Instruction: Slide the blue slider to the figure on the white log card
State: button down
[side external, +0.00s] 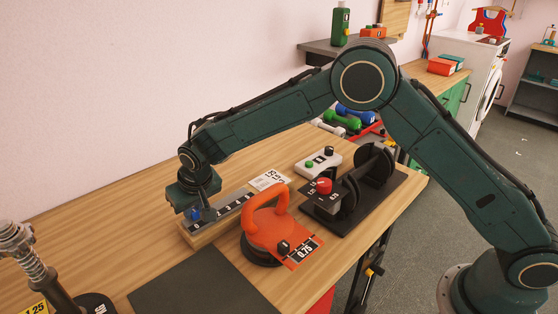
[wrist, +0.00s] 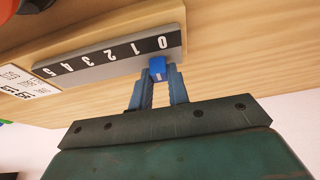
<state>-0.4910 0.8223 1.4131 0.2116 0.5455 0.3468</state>
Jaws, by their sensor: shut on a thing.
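The blue slider (wrist: 157,68) sits on a grey rail (wrist: 110,55) with a black scale strip numbered 0 to 5. It is at the 0 end, beside the 0 mark. My gripper (wrist: 158,78) is shut on it, with one finger on each side. In the side view the slider (side external: 194,214) is at the near left end of the rail, under my gripper (side external: 198,208). The white log card (side external: 270,179) lies at the other end of the rail. It also shows in the wrist view (wrist: 22,84), but I cannot read its figures surely.
An orange suction lifter (side external: 265,220) with a 0.75 card stands in front of the rail. A black stand with a red knob (side external: 324,185) and a white switch box (side external: 318,161) are to the right. A dark mat (side external: 200,285) lies at the front.

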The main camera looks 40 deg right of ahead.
jog(key=d, duration=0.3)
jog(key=shift+d, duration=0.25)
jog(key=c, duration=1.3)
grip_release()
jog(key=shift+s+r, duration=0.1)
jog(key=shift+r, duration=0.05)
jog(key=v, duration=1.3)
jog(key=shift+s+r, duration=0.15)
